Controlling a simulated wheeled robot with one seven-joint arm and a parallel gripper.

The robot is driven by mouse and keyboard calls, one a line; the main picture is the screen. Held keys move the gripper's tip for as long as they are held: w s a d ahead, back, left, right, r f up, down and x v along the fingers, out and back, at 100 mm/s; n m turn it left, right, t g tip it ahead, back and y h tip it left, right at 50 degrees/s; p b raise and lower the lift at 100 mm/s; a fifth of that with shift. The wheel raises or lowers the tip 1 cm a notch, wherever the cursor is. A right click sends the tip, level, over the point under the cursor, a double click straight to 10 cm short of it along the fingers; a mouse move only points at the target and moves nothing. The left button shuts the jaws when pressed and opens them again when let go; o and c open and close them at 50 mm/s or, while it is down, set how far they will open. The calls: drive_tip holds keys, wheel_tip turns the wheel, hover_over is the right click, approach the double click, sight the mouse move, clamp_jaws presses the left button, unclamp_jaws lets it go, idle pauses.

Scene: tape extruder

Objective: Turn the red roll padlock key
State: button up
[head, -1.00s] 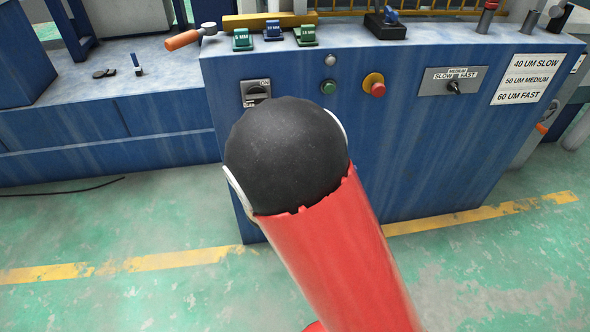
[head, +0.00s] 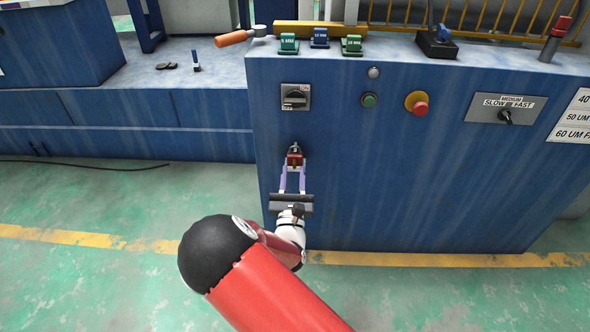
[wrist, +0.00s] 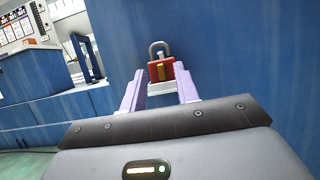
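The red padlock (head: 295,160) hangs on the front of the blue machine cabinet, below the rotary switch. In the wrist view, the padlock (wrist: 162,71) shows its grey shackle, red body and a yellowish upright strip. A small pale piece (wrist: 161,87) lies just under the body; I cannot tell whether it is the key. My gripper (head: 293,168) points at the padlock with its two purple fingers apart. In the wrist view, the fingers of my gripper (wrist: 160,78) stand left and right of the padlock's lower part, and nothing is visibly clamped. Contact cannot be told.
A rotary switch (head: 295,97) sits above the padlock. A green button (head: 369,100), a red stop button (head: 417,103) and a speed selector (head: 506,115) are to the right. An orange handle (head: 235,38) juts out at the cabinet's top left. The floor in front is clear.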

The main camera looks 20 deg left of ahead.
drive_tip(key=shift+x, duration=0.95)
clamp_jaws()
